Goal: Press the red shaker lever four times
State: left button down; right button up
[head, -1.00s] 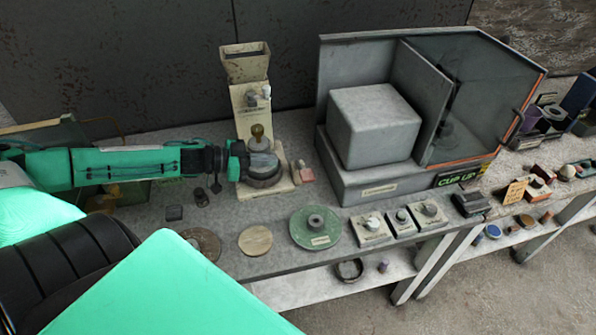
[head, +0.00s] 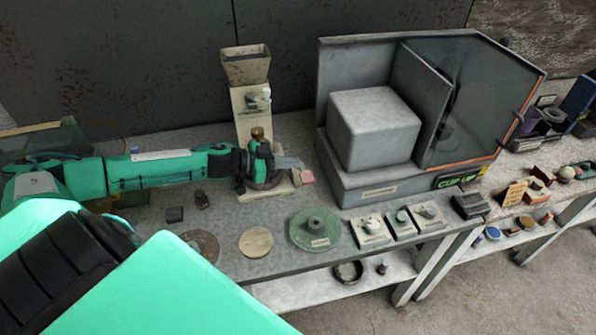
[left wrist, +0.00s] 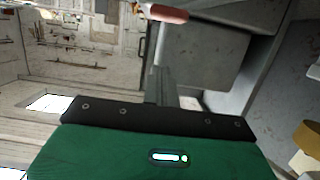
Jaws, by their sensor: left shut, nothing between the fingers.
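The cream shaker stand with a hopper (head: 246,68) stands at the back of the bench. A small pinkish-red piece (head: 307,177) shows at the right of its base, which may be the lever's end; the rest of a lever is hidden. In the left wrist view a red rounded rod end (left wrist: 165,13) lies just beyond the fingertips; I cannot tell whether they touch it. My left gripper (head: 294,163) is shut and empty, reaching rightward across the front of the stand, close to the pinkish-red piece. It also shows in the left wrist view (left wrist: 160,78). My right gripper is not in view.
A grey cabinet with a block (head: 374,130) stands close on the right. A green disc (head: 315,232), a round pale disc (head: 256,242) and small knobbed boxes (head: 372,232) line the front edge.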

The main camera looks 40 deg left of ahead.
pick_arm(q)
jog(key=f, duration=0.1)
jog(key=w+d+f+p, duration=0.1)
jog(key=f, duration=0.1)
jog(key=f+p, duration=0.1)
jog(key=shift+w+d+f, duration=0.25)
jog(key=shift+w+f, duration=0.1)
jog(key=shift+w, duration=0.05)
jog(key=f+m+b, duration=0.1)
jog(key=f, duration=0.1)
jog(key=s+d+f+m+b, duration=0.1)
jog(key=f, duration=0.1)
jog(key=d+f+m+t+y+b, duration=0.1)
jog(key=f, duration=0.1)
jog(key=shift+s+f, duration=0.25)
jog(key=shift+s, duration=0.15)
dwell(0.4)
